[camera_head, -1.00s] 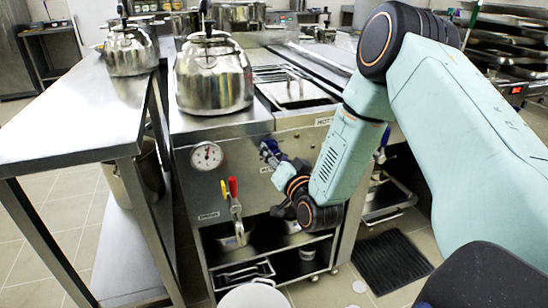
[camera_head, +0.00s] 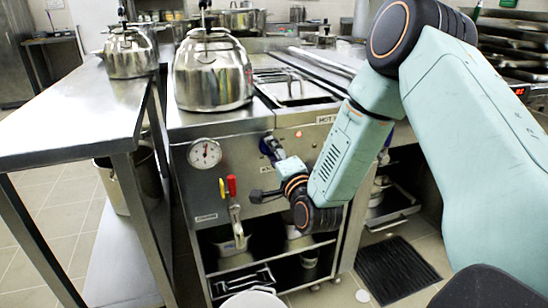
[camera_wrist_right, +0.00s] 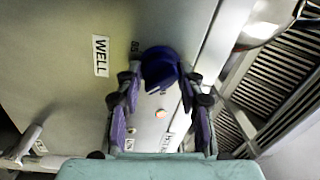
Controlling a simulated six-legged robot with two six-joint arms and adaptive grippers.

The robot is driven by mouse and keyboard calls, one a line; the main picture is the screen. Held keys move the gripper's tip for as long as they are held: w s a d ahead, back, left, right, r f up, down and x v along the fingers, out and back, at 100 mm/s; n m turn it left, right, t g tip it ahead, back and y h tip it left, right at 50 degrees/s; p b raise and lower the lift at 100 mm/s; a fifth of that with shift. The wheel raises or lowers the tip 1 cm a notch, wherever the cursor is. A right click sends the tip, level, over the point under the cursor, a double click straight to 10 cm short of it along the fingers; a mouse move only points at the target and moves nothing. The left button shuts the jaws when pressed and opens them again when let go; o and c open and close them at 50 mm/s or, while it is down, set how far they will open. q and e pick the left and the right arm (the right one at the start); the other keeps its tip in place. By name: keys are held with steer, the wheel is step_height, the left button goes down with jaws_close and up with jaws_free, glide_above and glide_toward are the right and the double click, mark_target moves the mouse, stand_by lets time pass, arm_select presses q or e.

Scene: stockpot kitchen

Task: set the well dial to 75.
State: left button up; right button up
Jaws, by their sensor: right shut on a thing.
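The well dial is a dark blue knob on the steel front panel, seen in the right wrist view (camera_wrist_right: 158,64) beside a white WELL label (camera_wrist_right: 100,56). The pointer's exact reading cannot be made out. My left gripper is out of view.
A round white gauge (camera_head: 204,154) and red and yellow valve handles (camera_head: 231,186) sit on the panel left of the gripper. A steel kettle (camera_head: 212,75) stands on top. A steel table (camera_head: 75,110) is at the left. A dark floor mat (camera_head: 394,268) lies at the right.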

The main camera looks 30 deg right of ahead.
steer(key=shift+m, duration=0.6)
steer(key=o, duration=1.2)
steer(key=v, duration=1.2)
